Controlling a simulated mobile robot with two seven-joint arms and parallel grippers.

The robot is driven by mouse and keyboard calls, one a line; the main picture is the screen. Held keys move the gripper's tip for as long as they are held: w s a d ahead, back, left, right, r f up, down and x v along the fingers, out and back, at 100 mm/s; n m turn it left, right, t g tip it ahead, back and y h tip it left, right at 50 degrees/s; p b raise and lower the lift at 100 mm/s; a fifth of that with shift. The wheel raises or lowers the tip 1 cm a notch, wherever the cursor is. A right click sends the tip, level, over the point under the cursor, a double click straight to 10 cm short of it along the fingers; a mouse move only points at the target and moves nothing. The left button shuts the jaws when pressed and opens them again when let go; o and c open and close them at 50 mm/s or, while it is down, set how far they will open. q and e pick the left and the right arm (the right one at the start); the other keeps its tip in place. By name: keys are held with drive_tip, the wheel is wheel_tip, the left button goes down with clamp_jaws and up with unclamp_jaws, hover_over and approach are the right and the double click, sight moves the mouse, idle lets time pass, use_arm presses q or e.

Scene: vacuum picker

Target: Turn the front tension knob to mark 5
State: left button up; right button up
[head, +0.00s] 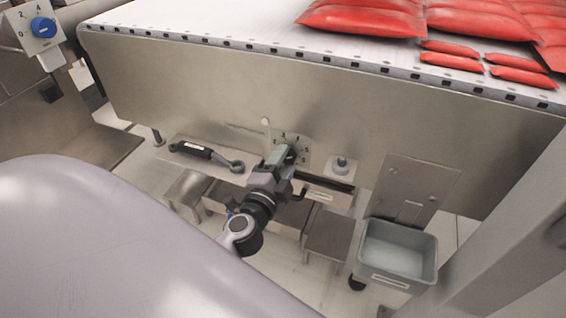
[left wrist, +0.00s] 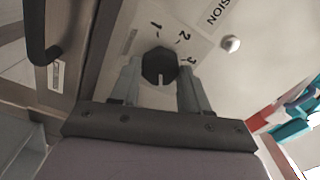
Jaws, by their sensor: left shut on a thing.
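The front tension knob (left wrist: 160,64) is dark and faceted, with a pale line on its face that points toward the gripper's palm in the left wrist view. Its white dial plate (left wrist: 205,48) carries the marks 1, 2 and 3 and part of a word; other marks are hidden by the gripper. My left gripper (left wrist: 159,72) is shut on the knob, one finger on each side. In the head view the left gripper (head: 284,156) is at the machine's front panel, covering the knob and part of the dial plate (head: 304,142). My right gripper is not in view.
A grey bin (head: 398,250) stands at the right. Red packs (head: 365,18) lie on the perforated table top (head: 250,28). A blue knob (head: 44,27) is at top left. A dark bent handle (left wrist: 38,35) is near the gripper.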

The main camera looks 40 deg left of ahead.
use_arm(q)
drive_tip(key=shift+f+m, duration=0.1)
drive_tip(key=shift+m, duration=1.4)
drive_tip(key=o, duration=1.1)
drive_tip(key=shift+c, duration=0.2)
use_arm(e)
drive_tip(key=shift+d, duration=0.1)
use_arm(q)
drive_tip(key=shift+s+d, duration=0.1)
drive_tip(key=shift+s, duration=0.4)
drive_tip(key=b+v, duration=0.1)
drive_tip(key=v, duration=0.5)
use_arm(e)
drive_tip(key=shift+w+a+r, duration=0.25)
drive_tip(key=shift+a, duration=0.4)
